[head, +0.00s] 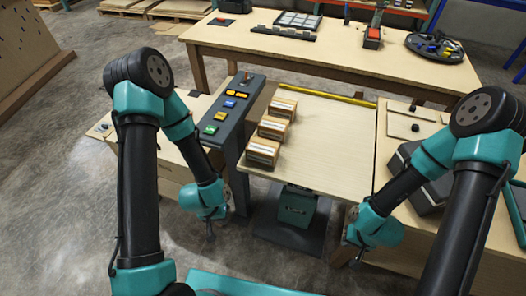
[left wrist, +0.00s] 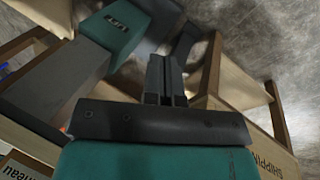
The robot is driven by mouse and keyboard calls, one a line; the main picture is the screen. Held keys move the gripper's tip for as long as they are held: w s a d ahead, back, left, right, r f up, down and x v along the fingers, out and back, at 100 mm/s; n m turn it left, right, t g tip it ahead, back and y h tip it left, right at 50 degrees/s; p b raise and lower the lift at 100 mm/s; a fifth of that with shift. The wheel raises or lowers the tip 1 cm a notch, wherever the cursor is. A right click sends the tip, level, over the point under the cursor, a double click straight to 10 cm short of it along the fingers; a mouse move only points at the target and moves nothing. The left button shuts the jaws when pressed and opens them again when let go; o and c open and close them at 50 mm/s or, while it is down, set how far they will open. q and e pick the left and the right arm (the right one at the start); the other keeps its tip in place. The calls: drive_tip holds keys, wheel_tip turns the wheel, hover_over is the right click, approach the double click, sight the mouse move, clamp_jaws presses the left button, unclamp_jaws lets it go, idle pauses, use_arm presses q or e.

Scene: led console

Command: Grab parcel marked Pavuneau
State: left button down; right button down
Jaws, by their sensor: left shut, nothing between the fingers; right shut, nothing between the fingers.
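Three small cardboard parcels with white labels stand in a row on the left side of the light tabletop: a far one (head: 283,108), a middle one (head: 273,128) and a near one (head: 262,152). Their labels are too small to read in the head view. In the left wrist view a label ending in "neau" shows on a parcel (left wrist: 22,168) at the lower left corner, its rest cut off. My left gripper (head: 210,236) is shut and empty, low in front of the console and left of the parcels; its fingers show in the left wrist view (left wrist: 166,80). My right gripper (head: 355,262) is shut and empty at the table's near right.
A dark console (head: 237,98) with colored buttons stands left of the parcels. The tabletop (head: 330,150) right of the parcels is clear. A yellow strip (head: 335,97) runs along its back. A wooden workbench (head: 340,58) stands behind.

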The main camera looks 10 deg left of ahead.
use_arm(q)
unclamp_jaws()
drive_tip(key=w+d+r+m+t+h, duration=0.15)
drive_tip(key=w+d+r+m, duration=0.4)
drive_tip(key=r, duration=0.55)
drive_tip(key=w+d+r+m+t, duration=0.3)
drive_tip(key=w+d+r, duration=0.4)
drive_tip(key=w+r, duration=0.3)
wheel_tip(320, 180, up, 11)
drive_tip(key=m+g+y, duration=0.5)
drive_tip(key=m+y, duration=0.4)
drive_tip(key=m, duration=0.4)
hover_over(265, 146)
drive_tip(key=d, duration=0.4)
drive_tip(key=shift+s+a+h, duration=0.15)
drive_tip(key=shift+s+h, duration=0.05)
drive_tip(key=shift+h, duration=0.05)
drive_tip(key=shift+f, duration=0.1)
drive_tip(key=x, duration=1.2)
drive_tip(key=shift+w+f, duration=0.1)
